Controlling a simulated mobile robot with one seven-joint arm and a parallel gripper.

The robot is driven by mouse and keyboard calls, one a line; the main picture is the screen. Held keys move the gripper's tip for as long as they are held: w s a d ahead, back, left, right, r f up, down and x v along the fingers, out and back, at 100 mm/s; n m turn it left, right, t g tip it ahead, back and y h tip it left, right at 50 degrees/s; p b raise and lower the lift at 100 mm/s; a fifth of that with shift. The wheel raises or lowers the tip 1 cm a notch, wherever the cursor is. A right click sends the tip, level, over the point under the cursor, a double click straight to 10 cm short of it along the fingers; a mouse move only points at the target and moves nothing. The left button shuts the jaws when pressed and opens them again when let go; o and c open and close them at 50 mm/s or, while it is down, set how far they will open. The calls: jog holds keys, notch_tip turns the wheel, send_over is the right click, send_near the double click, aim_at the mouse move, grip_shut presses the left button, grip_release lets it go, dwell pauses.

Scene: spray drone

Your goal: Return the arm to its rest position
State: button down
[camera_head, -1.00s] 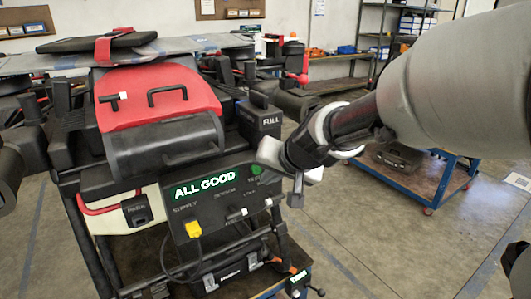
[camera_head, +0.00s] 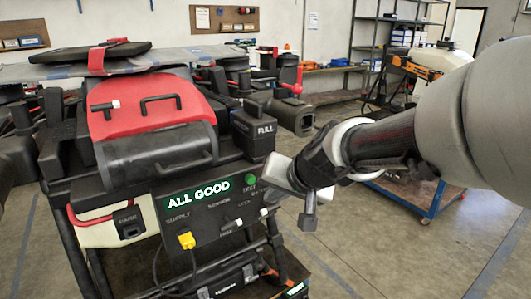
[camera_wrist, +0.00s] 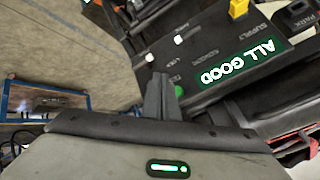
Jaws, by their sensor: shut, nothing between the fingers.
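My gripper (camera_head: 309,212) is in front of the right side of the spray drone's control panel (camera_head: 205,215), pointing down with nothing held. In the wrist view my gripper (camera_wrist: 162,92) shows its fingers together, close to a round green button (camera_wrist: 178,90). I cannot tell from this view how far the fingers are from the panel. The panel's lit screen (camera_head: 198,192) reads "ALL GOOD". A yellow plug (camera_head: 187,241) sits at the supply port. My arm reaches in from the right edge of the head view.
The drone's red cover (camera_head: 150,105) and black tank stand at the left. A blue-framed cart (camera_head: 425,215) is at the right behind my arm. Shelves (camera_head: 400,50) and a workbench line the back. Open concrete floor (camera_head: 400,262) lies at the lower right.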

jog(key=s+d+r+n+g+h+p, duration=0.1)
jog(key=s+d+r+h+p, duration=0.1)
jog(key=s+d, duration=0.4)
jog(key=s+d+r+g+h+p, duration=0.1)
jog(key=s+d+r+p, duration=0.4)
jog(key=s, duration=0.9)
jog(key=shift+s+d+r+n+h, duration=0.25)
jog(key=shift+d+n+h, duration=0.25)
jog(key=shift+d, duration=0.4)
jog(key=shift+a, duration=0.15)
